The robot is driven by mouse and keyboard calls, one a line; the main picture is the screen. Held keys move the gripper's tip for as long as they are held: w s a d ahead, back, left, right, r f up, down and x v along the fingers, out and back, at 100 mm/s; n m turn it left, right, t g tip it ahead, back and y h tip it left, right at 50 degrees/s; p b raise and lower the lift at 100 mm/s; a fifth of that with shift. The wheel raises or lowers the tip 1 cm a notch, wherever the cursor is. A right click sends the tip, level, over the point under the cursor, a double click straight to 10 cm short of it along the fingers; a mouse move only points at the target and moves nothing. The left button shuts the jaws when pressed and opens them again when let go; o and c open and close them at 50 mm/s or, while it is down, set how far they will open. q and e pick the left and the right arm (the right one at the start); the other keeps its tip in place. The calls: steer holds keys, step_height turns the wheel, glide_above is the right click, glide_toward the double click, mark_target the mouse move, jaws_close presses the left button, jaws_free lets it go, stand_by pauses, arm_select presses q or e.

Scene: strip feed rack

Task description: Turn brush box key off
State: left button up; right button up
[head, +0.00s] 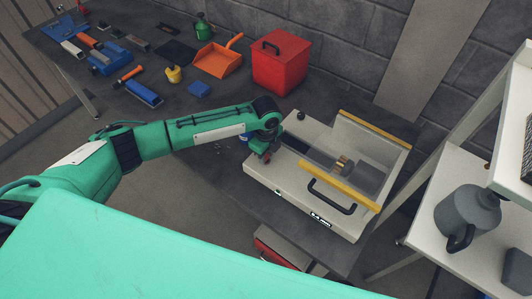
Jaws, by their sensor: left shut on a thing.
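The brush box (274,183) is a pale box on the dark workbench, with a clear-sided well, yellow strips and a black front handle. A brass-coloured brush (343,163) shows inside the well. My left gripper (264,154) is at the box's left end, pointing down. It is shut on the key there; the key itself is mostly hidden by the gripper, so its turned position cannot be told. A small dark knob (301,116) stands on the box's back left corner. My right gripper is not in view.
A red lidded bin (281,62), orange dustpan (217,60), yellow cup (173,74), blue block (199,90) and several tools lie along the bench behind my arm. A shelf rack with a grey jug (467,215) stands at right. A red box (284,250) is below the bench's front edge.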

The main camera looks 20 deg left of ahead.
arm_select(q)
steer(key=shift+r, duration=0.1)
steer(key=o, duration=1)
steer(key=shift+r, duration=0.25)
step_height(320, 180, up, 13)
steer(key=b, duration=0.4)
steer(key=shift+r, duration=0.15)
steer(key=shift+d, duration=0.1)
